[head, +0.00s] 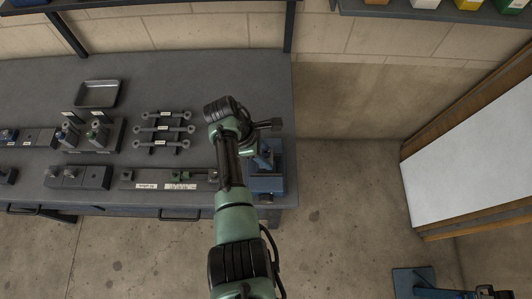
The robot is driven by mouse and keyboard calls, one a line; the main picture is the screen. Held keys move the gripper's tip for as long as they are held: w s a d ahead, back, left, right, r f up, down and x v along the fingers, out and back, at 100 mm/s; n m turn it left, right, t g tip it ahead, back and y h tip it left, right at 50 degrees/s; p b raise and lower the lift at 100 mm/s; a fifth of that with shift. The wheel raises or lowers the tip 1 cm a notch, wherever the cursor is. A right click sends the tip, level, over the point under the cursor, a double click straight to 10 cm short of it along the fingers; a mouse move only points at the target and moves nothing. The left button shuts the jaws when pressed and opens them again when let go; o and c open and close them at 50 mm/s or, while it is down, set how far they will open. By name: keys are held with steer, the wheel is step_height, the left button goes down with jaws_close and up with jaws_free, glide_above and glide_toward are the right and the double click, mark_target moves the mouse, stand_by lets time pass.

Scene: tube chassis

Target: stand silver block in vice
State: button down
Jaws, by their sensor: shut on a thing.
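The blue vice (266,185) stands at the right end of the dark workbench. My arm reaches up from the bottom of the head view and bends over to the right above the bench. My gripper (262,148) is at the vice, pointing down over its upper part, and is shut on the silver block. The block is too small and too covered by the gripper and wrist to make out. I cannot tell whether it touches the vice jaws or how it is tilted.
The workbench (210,75) carries a grey tray (97,94), a rack of labelled bars (162,131), several block fixtures and a long labelled plate (150,180) left of my arm. A white-topped board (465,150) stands at the right. Open floor (340,200) lies between.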

steer(key=shift+c, duration=1.4)
jaws_free()
steer(key=shift+r, duration=0.1)
steer(key=b+v, duration=0.2)
steer(key=v, duration=1.1)
